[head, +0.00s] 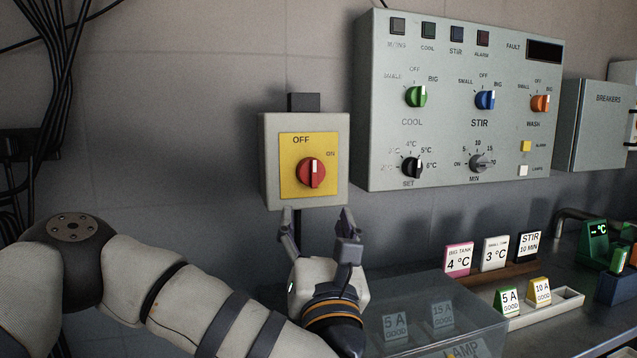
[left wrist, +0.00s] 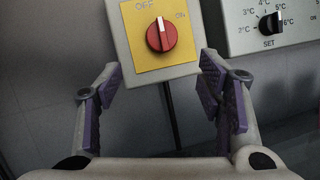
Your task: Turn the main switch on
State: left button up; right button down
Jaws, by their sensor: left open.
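The main switch is a red rotary knob (head: 311,173) on a yellow plate (head: 290,187), fixed to a grey wall box. Its white mark points up, by the OFF label; ON is at the plate's upper right. The knob (left wrist: 162,36) also shows in the left wrist view, beyond and above the fingers. My left gripper (head: 318,214) is open and empty, just below the box in the head view, fingers pointing up toward it. In the left wrist view its fingers (left wrist: 162,75) stand apart with nothing between them. My right gripper is not in view.
A grey control panel (head: 440,150) with several knobs is right of the switch. A breaker box (head: 598,130) is farther right. A clear lidded case (head: 480,318), label cards (head: 495,253) and a tray (head: 560,306) occupy the bench. Black cables hang at left.

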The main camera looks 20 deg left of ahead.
aim_at(312, 178)
pick_arm(q)
jog(key=x, duration=0.3)
jog(key=p+x, duration=0.1)
jog(key=x, duration=0.3)
jog(key=p+x, duration=0.1)
jog(key=x, duration=0.3)
jog(key=shift+w+d+r, duration=0.1)
jog(key=shift+d+r, duration=0.1)
jog(key=shift+r, duration=0.15)
jog(key=c, duration=1.1)
